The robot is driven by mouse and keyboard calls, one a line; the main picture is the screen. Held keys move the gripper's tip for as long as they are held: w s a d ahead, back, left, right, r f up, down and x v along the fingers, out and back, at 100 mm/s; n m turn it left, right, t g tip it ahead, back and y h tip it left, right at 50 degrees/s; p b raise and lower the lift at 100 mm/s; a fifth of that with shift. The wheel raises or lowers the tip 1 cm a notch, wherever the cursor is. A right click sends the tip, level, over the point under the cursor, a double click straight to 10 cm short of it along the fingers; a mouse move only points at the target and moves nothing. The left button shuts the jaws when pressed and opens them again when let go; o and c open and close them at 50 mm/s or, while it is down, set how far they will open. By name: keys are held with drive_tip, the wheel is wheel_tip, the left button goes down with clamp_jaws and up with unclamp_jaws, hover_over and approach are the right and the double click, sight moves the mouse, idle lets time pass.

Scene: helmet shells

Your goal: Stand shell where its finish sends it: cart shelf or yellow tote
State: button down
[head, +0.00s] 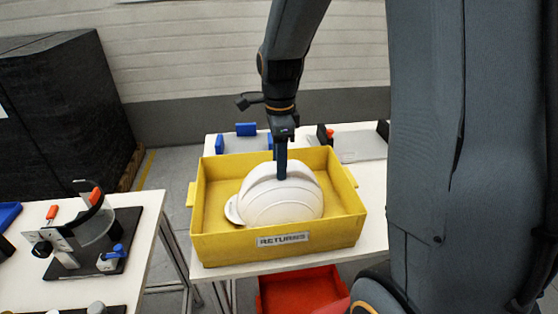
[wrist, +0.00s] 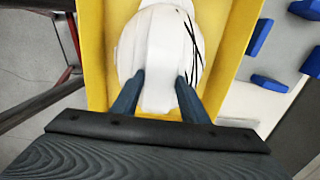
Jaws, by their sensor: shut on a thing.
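The white helmet shell (head: 281,203) is inside the yellow tote (head: 204,247), which carries a label reading RETURNS. In the wrist view the shell (wrist: 158,45) shows dark scratch-like lines on its right side. My gripper (head: 281,172) reaches down from above into the tote. In the wrist view its two blue fingers (wrist: 156,88) are shut on the raised centre ridge of the shell. The shell's underside is hidden, so I cannot tell whether it touches the tote floor. The cart shelf is not clearly identifiable in these views.
The tote stands on a white table (head: 212,140) with blue blocks (head: 246,129) behind it. A fixture with orange-tipped clamps (head: 90,238) is on the left table. A red bin (head: 300,290) sits below the tote. A black wrapped stack (head: 65,110) stands at the back left.

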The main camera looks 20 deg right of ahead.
drive_tip(key=c, duration=1)
unclamp_jaws()
drive_tip(key=shift+c, duration=0.2)
wheel_tip(320, 180, up, 12)
drive_tip(key=b, duration=0.2)
drive_tip(key=shift+r, duration=0.15)
